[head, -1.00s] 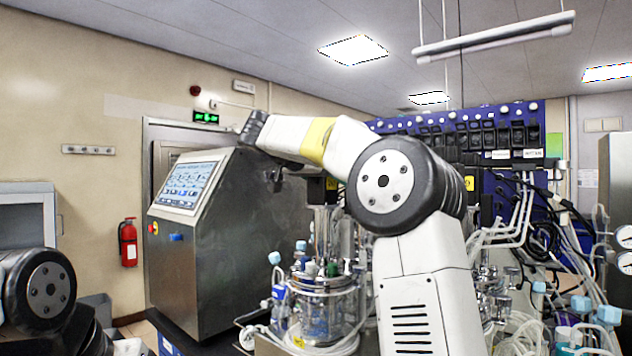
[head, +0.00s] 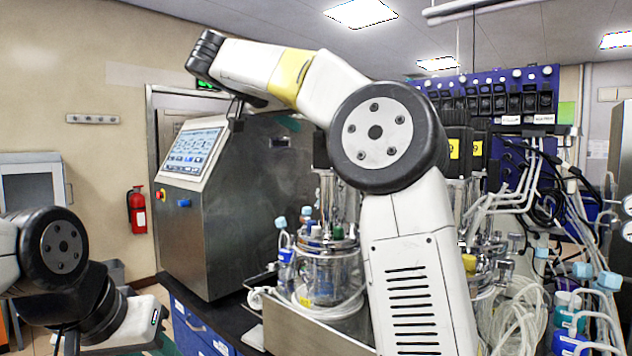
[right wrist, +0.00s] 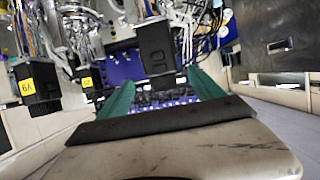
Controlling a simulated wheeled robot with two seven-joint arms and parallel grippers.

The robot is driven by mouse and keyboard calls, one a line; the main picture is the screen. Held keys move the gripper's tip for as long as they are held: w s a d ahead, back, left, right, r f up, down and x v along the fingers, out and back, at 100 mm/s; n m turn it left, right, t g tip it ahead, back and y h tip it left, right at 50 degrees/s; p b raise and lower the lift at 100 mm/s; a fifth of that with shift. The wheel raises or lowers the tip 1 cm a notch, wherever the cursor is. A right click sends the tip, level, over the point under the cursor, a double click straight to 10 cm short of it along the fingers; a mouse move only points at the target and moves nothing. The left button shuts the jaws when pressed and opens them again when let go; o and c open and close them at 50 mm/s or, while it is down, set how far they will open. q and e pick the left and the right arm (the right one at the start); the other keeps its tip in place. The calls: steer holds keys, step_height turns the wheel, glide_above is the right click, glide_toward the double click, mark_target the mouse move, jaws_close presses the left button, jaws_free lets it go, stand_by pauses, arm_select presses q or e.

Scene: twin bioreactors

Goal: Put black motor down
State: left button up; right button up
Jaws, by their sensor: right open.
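A black motor (right wrist: 155,47) shows in the right wrist view, in line with the gap between the fingers of my right gripper (right wrist: 161,79). The two teal fingers are apart, and I see no contact with the motor. In the head view, a black motor (head: 321,148) stands upright above the glass vessel (head: 328,265), partly hidden by my right forearm. Only a bit of teal finger of my right gripper (head: 290,123) shows left of it. My left gripper (head: 140,322) is low at the left edge of the head view, its fingers mostly out of sight.
Two more black motors with yellow labels (head: 455,148) stand right of my arm. A steel control cabinet with a screen (head: 225,200) is at the left. Tubing and blue-capped bottles (head: 582,275) crowd the right. A blue rack (head: 550,80) stands behind.

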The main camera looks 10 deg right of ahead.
step_height(320, 180, up, 9)
steer(key=w+d+t+h, duration=0.1)
steer(key=d+t, duration=0.1)
steer(key=t, duration=0.4)
steer(key=s+a+r+n+t+y, duration=0.2)
steer(key=a+r+n+t+y, duration=0.2)
steer(key=a+n+t+y, duration=0.35)
steer(key=s+a+f+n+g+y, duration=0.1)
steer(key=s+f+n+g+y, duration=0.3)
steer(key=f, duration=0.5)
steer(key=s+f+n+g+y, duration=0.1)
steer(key=s+f+n+y, duration=0.15)
steer(key=f+y, duration=0.5)
steer(key=s+d+f+m+g+h, duration=0.1)
steer(key=s+d+f+g, duration=0.2)
steer(key=s+f, duration=0.3)
steer(key=s+d+f+m+g+h, duration=0.1)
steer(key=s+f, duration=0.6)
steer(key=f, duration=0.7)
steer(key=s+d+f+m+g+h, duration=0.1)
steer(key=s+d+f+g+h, duration=0.2)
steer(key=f, duration=0.7)
steer(key=s+d+g, duration=0.2)
steer(key=s+g, duration=0.1)
steer(key=s, duration=0.1)
steer(key=shift+f, duration=0.35)
steer(key=shift+g, duration=0.25)
